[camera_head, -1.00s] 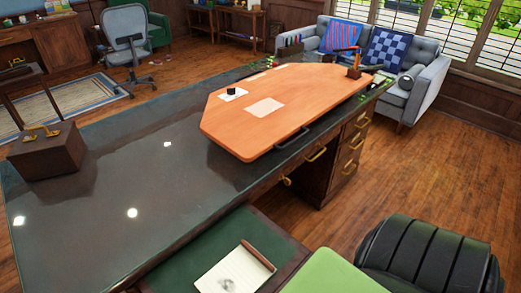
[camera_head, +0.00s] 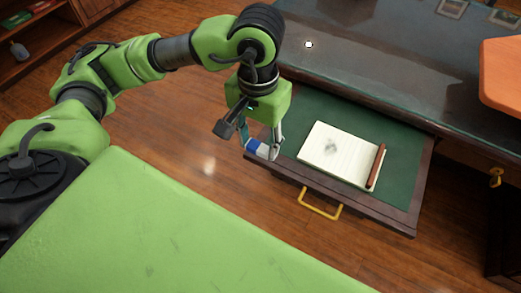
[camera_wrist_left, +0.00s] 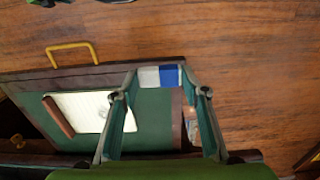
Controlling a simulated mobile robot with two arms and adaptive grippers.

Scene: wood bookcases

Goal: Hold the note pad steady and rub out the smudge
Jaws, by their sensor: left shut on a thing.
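The note pad (camera_head: 338,152) lies flat in an open drawer with a green lining (camera_head: 402,148). Its cream page carries a grey smudge (camera_head: 330,147). A brown bar (camera_head: 376,166) lies along the pad's right end. My left gripper (camera_head: 262,150) is shut on a blue and white eraser (camera_head: 255,147), by the drawer's left front corner, left of the pad and apart from it. In the left wrist view the eraser (camera_wrist_left: 160,76) sits between the fingertips and the pad (camera_wrist_left: 84,111) is to the left, partly hidden by a finger. My right gripper is not in view.
The drawer's raised front edge (camera_head: 376,216) has a brass handle (camera_head: 320,204). The dark desk top (camera_head: 370,65) is behind it, with an orange board (camera_head: 502,75) at right. Open wood floor (camera_head: 180,160) lies left of the drawer.

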